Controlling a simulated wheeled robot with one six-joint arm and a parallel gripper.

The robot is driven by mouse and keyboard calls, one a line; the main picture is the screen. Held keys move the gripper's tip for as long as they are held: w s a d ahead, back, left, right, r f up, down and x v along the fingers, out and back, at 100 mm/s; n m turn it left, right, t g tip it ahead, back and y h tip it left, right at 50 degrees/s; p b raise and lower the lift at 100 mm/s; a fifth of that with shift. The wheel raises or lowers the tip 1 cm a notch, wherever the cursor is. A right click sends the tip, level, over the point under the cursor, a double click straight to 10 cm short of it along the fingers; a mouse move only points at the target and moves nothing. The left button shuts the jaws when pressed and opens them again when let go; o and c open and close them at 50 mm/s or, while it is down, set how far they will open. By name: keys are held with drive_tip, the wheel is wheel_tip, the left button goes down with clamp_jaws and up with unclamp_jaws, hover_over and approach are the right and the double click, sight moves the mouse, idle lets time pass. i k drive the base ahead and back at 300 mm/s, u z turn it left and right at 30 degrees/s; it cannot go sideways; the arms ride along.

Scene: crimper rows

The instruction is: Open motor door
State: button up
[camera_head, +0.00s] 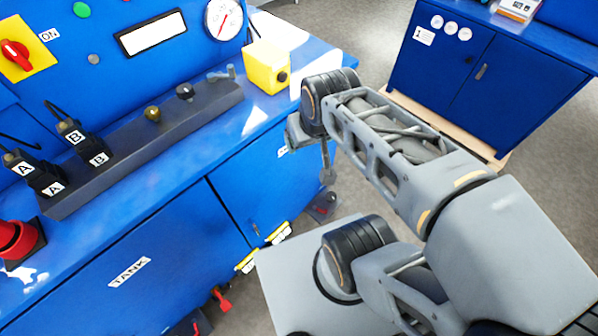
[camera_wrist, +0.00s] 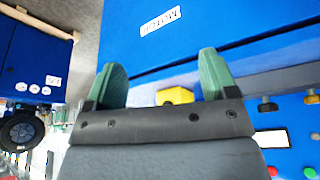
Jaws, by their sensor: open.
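The motor door (camera_head: 250,185) is the blue front panel to the right of the TANK door in the head view. It looks shut, with a small keyhole or latch low near its left edge. Its white label is mostly hidden behind my arm there. In the wrist view the motor door (camera_wrist: 225,22) fills the top, with its white label (camera_wrist: 160,20) upside down. My gripper (camera_wrist: 163,80) is open and empty, its two green fingers wide apart and no contact visible. In the head view my gripper (camera_head: 327,172) is partly hidden by my wrist, in front of the cabinet's right part.
The TANK door (camera_head: 120,290) is left of the motor door. A yellow box (camera_head: 267,68) with a black button sits on the counter's right end, beside a dark manifold bar (camera_head: 150,140). Another blue cabinet (camera_head: 480,65) stands back right, with grey floor between.

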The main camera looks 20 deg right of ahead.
sight(260, 185)
drive_tip(key=u, duration=0.5)
drive_tip(key=k, duration=0.6)
drive_tip(key=u, duration=0.55)
drive_tip(key=i, duration=0.1)
drive_tip(key=u, duration=0.1)
